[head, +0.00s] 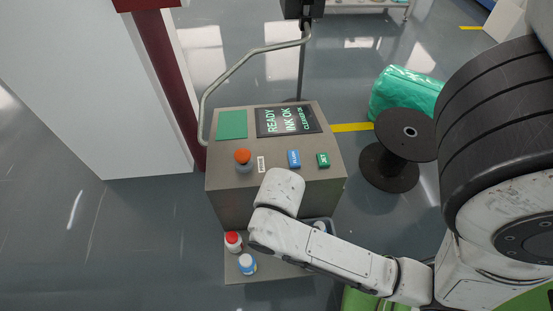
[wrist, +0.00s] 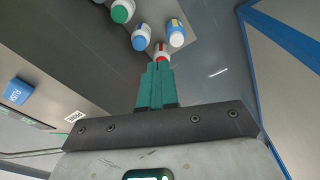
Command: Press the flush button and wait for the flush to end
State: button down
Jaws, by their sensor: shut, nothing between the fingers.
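The flush button is a blue rectangular button (head: 294,158) on the slanted top of a grey console (head: 225,195). It also shows at the left edge of the wrist view (wrist: 17,91), with a white label on it. The console's display (head: 288,121) reads READY, INK OK and CLEANER OK. My gripper (wrist: 158,68) shows in the wrist view with its teal fingers together and nothing between them. It is apart from the button, off to its right in that view. In the head view my arm's end is in front of the console and hides the fingers.
An orange knob (head: 243,156) and a green button (head: 323,160) flank the blue one. A black spool (head: 390,165) stands to the right.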

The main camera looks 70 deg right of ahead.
notch_tip(320, 180, up, 10)
jog(key=m+t+p, duration=0.8)
jog(key=m+p, duration=0.1)
jog(key=p, duration=0.6)
send_over(297, 158)
jog(key=shift+d+f, duration=0.1)
jog(key=shift+f, duration=0.15)
jog(key=shift+f, duration=0.1)
notch_tip(297, 158, down, 7)
jog(key=b, duration=0.6)
jog(key=shift+b, duration=0.35)
jog(key=shift+f+b, duration=0.5)
jog(key=shift+f, duration=0.3)
jog(key=shift+f, duration=0.1)
